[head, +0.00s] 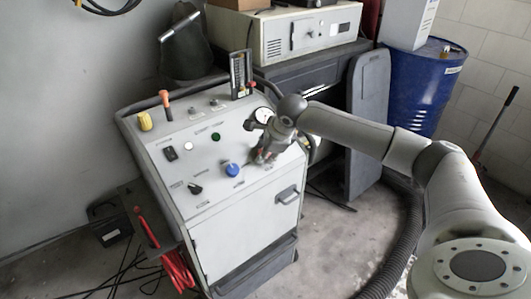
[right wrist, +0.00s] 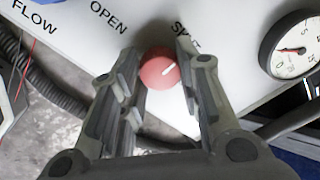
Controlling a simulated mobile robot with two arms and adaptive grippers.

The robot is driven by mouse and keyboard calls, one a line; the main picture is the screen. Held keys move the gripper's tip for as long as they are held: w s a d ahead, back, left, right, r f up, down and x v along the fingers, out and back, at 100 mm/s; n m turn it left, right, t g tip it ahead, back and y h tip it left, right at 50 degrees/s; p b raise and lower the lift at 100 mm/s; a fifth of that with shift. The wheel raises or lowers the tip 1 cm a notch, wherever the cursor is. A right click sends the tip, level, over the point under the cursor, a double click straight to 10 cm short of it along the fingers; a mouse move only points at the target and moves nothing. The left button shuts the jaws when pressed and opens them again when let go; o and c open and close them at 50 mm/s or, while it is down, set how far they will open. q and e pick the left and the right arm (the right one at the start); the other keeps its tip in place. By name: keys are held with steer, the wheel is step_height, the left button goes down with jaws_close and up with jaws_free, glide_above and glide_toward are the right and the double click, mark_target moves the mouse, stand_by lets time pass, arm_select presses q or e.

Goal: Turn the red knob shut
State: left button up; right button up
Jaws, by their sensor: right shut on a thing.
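The red knob (right wrist: 158,73) sits on the white panel in the right wrist view, between the two fingers of my right gripper (right wrist: 162,62). The gripper is shut on the knob. A white pointer line on the knob points up and to the right, toward a label beginning "SH" that a finger partly covers. An "OPEN" label is to the left. In the head view my right gripper (head: 263,157) reaches down onto the right part of the console top and mostly hides the knob. My left gripper is not in view.
The console (head: 245,225) also carries a blue knob (head: 231,169), a black knob (head: 195,188), a yellow knob (head: 145,121) and an orange-handled lever (head: 165,103). A pressure gauge (right wrist: 291,46) is close right of the gripper. A blue drum (head: 420,90) stands behind my arm.

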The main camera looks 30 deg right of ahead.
stand_by(0.3)
steer(key=o, duration=1)
steer(key=v, duration=1.2)
